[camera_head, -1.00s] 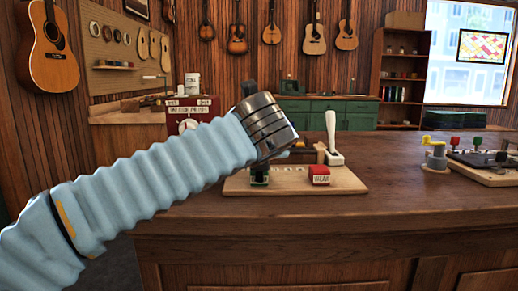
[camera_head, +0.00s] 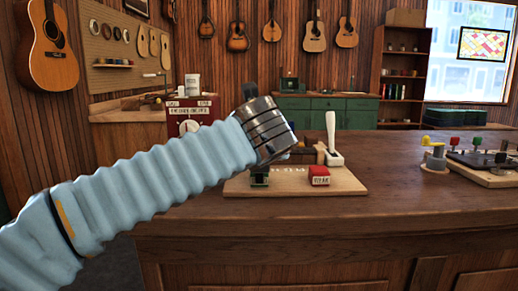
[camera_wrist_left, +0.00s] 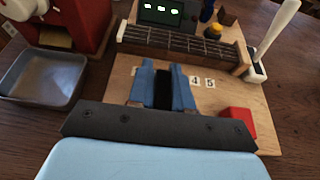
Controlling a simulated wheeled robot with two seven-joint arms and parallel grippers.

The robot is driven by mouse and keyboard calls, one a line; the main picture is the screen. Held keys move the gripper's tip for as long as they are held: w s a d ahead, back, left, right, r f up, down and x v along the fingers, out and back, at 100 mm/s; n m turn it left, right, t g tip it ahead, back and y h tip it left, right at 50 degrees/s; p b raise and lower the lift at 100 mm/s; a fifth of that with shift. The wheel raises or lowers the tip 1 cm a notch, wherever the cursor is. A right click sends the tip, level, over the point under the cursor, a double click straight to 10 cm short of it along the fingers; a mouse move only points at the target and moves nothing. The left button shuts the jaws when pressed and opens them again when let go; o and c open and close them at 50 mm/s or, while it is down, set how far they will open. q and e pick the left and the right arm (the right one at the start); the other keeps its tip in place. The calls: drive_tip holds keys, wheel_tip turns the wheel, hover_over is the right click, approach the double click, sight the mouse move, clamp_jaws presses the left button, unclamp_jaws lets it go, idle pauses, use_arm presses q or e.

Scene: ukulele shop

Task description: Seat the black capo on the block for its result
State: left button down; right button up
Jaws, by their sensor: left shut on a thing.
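In the left wrist view my left gripper (camera_wrist_left: 163,86) has its two blue fingers shut on the black capo (camera_wrist_left: 163,92), a dark strip between them. The capo is over the pale wooden board (camera_wrist_left: 122,72), in front of the fretted block (camera_wrist_left: 185,43); I cannot tell its height or whether it touches. Number labels, 4 and 5 readable, lie right of the fingers. In the head view my left wrist hides the fingers and capo; the board (camera_head: 290,184) shows below it. My right gripper is in neither view.
A red button (camera_wrist_left: 238,121) and white lever (camera_wrist_left: 276,38) stand at the board's right. A display (camera_wrist_left: 161,12) is behind the block. A grey tray (camera_wrist_left: 44,78) and red machine (camera_wrist_left: 88,22) stand left. Bare counter lies right of the board (camera_head: 420,205).

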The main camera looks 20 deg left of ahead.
use_arm(q)
drive_tip(key=shift+f+b, duration=0.4)
drive_tip(key=shift+f, duration=0.25)
drive_tip(key=c, duration=1.3)
unclamp_jaws()
drive_tip(key=shift+s+r, duration=0.1)
drive_tip(key=p+v, duration=0.3)
drive_tip(key=v, duration=0.7)
drive_tip(key=shift+s+d, duration=0.15)
drive_tip(key=shift+s, duration=0.25)
